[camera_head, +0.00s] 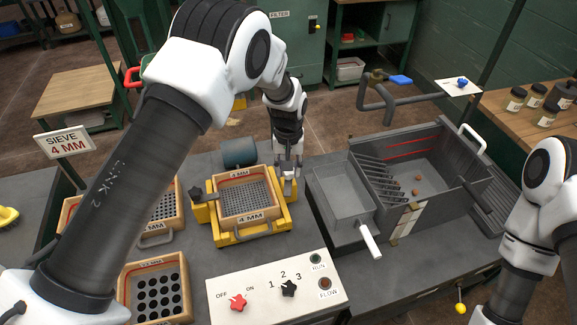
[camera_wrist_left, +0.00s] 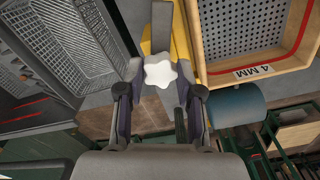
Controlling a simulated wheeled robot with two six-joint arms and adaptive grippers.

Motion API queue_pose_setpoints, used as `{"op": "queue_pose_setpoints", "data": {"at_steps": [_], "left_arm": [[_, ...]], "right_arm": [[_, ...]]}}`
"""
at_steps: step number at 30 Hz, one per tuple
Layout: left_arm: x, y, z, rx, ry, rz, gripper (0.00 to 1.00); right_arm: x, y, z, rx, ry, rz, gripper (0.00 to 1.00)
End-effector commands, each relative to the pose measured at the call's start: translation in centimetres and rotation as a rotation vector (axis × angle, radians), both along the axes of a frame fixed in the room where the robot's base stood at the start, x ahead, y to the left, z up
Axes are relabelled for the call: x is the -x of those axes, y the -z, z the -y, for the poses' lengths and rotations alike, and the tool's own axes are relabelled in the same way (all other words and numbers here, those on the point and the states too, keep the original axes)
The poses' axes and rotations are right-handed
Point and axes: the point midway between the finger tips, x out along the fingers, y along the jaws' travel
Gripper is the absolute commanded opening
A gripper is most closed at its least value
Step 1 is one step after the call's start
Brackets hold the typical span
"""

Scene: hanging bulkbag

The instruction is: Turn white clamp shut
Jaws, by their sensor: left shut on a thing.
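The white clamp (camera_wrist_left: 160,70) is a star-shaped knob on the yellow sieve base, beside the wooden 4 mm sieve. In the left wrist view my left gripper (camera_wrist_left: 158,88) has a finger on each side of the knob and is shut on it. In the head view my left gripper (camera_head: 289,176) reaches down at the right edge of the yellow base (camera_head: 275,228), and its fingers largely hide the clamp. The wooden 4 mm sieve (camera_head: 246,217) sits in the base. A dark clamp (camera_head: 196,193) is on the base's left side. My right arm shows at the right edge, but its gripper is out of the picture.
A grey bin (camera_head: 343,197) with a white handle and a larger grey box (camera_head: 435,147) stand to the right. A control panel (camera_head: 265,296) with red and black knobs is in front. Other wooden sieves (camera_head: 153,262) lie to the left. A blue-grey cylinder (camera_head: 239,152) is behind the sieve.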

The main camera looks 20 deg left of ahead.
Motion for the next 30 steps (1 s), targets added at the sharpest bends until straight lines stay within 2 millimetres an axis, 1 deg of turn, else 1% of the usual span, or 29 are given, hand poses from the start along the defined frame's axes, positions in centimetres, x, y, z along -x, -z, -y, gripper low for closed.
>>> {"op": "queue_pose_setpoints", "data": {"at_steps": [30], "left_arm": [[0.2, 0.1, 0.0, 0.001, 0.954, -0.004, 0.01]], "right_arm": [[0.0, -1.5, 0.0, 0.0, 0.0, 0.0, 0.4]]}}
